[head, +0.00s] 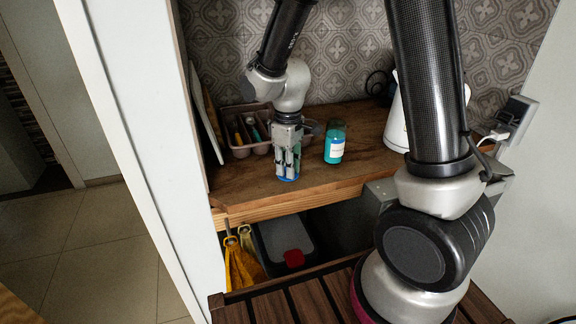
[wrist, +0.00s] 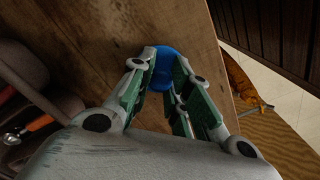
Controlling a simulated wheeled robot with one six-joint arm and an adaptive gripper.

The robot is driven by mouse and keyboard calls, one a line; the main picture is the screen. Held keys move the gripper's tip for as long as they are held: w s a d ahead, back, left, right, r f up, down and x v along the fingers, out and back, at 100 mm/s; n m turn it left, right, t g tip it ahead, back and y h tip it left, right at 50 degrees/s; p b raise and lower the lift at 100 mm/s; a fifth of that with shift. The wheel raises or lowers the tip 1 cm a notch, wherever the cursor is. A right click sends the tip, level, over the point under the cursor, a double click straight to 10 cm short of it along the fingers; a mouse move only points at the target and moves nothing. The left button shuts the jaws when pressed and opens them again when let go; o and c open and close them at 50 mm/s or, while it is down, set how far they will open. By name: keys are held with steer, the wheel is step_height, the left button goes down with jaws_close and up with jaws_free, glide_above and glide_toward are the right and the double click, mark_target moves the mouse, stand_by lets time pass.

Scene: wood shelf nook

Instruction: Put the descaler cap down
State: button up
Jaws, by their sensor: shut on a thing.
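The blue descaler cap (wrist: 163,68) is between the fingertips of my gripper (wrist: 165,75) in the wrist view, with the wooden shelf top close behind it. In the head view my gripper (head: 288,172) points straight down near the shelf's front edge, and a thin blue rim of the cap (head: 288,179) shows under the fingertips. I cannot tell whether the cap touches the wood. The teal descaler bottle (head: 335,143), with a white label, stands upright just right of my gripper, apart from it. Its top looks dark.
The wooden shelf top (head: 231,184) is bare left of my gripper. A cutlery tray (head: 240,152) stands behind, and a white kettle (head: 396,125) stands at the right. Below the front edge hang yellow cloths (head: 240,267) beside a grey bin (head: 285,232).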

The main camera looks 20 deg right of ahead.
steer(key=shift+f, duration=0.1)
steer(key=o, duration=0.8)
steer(key=shift+c, duration=0.2)
step_height(320, 180, up, 12)
steer(key=s+d+r+m+t, duration=0.2)
steer(key=s+d+r+m, duration=0.2)
steer(key=s+d, duration=0.3)
steer(key=s+d+r+m+t, duration=0.2)
steer(key=s+d+r+m, duration=0.3)
steer(key=s+d, duration=0.3)
steer(key=s, duration=0.4)
